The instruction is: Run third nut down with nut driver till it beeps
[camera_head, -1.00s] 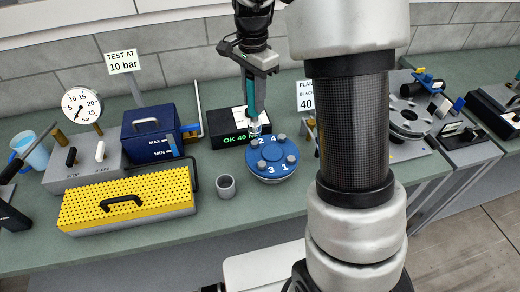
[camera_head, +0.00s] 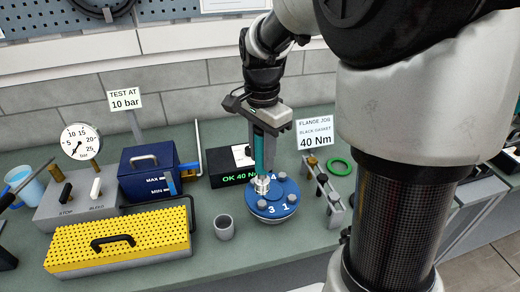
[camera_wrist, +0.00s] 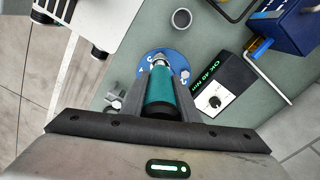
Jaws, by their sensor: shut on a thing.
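My gripper (camera_head: 262,112) is shut on the teal nut driver (camera_head: 260,150), which hangs upright with its silver socket (camera_head: 262,185) down. In the wrist view the driver (camera_wrist: 160,90) sits between the fingers. The socket is at the left-back part of the blue numbered flange (camera_head: 278,210), over or on the nut there, which it hides. I cannot tell whether it is seated. The other nuts show beside it, near 3 (camera_head: 268,206), at right (camera_head: 292,198) and at back (camera_head: 282,177). The black controller (camera_head: 230,165) behind shows green "OK 40 Nm" text.
A grey cup (camera_head: 224,227) stands left of the flange. A rack with pegs (camera_head: 325,190) and a green ring (camera_head: 340,166) are to the right, below a 40 Nm sign (camera_head: 315,133). A blue tank (camera_head: 148,172) and yellow perforated box (camera_head: 118,238) stand left.

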